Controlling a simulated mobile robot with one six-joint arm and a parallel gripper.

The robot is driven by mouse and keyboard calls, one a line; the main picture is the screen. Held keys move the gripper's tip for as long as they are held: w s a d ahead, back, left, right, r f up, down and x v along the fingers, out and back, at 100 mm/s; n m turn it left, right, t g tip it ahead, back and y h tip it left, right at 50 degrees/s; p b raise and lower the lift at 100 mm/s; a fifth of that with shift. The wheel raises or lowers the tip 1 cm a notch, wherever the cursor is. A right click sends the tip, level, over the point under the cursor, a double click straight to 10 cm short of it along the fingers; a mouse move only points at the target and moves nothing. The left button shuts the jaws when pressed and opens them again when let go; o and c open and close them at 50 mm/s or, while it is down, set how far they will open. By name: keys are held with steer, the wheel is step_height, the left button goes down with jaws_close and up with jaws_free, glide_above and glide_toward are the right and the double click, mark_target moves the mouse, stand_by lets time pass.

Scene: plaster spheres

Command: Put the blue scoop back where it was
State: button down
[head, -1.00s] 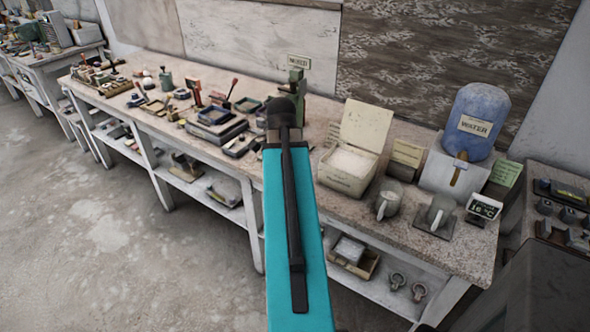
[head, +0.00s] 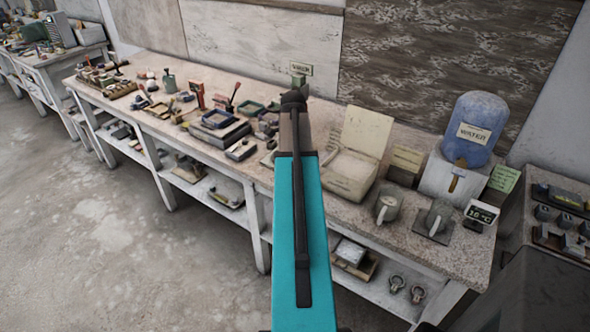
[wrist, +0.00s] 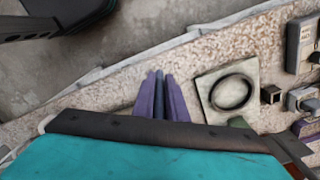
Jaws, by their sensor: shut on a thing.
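In the wrist view my gripper (wrist: 161,104) shows as two purple fingers over the bench top. They are closed on a narrow dark blue-grey piece (wrist: 160,84), which looks like part of the blue scoop. Most of it is hidden behind the fingers and my wrist. In the head view my teal arm reaches forward over the bench and hides the gripper and the scoop. An open box with a raised cream lid (head: 367,141) and pale contents stands on the bench, right of my arm.
A pale square plate with a dark ring (wrist: 229,93) lies right of the fingers in the wrist view.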

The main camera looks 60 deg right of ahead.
steer(key=shift+w+d+f, duration=0.1)
steer(key=shift+w+d, duration=0.15)
steer(key=shift+d, duration=0.35)
steer(key=shift+w+d+f, duration=0.1)
steer(key=shift+w+d, duration=0.1)
steer(key=shift+d, duration=0.35)
steer(key=shift+p, duration=0.35)
steer(key=shift+f+p, duration=0.75)
steer(key=shift+f, duration=0.9)
steer(key=shift+f, duration=0.15)
steer(key=c, duration=1.8)
jaws_free()
steer(key=shift+o, duration=0.2)
step_height(320, 180, up, 12)
steer(key=b, duration=0.3)
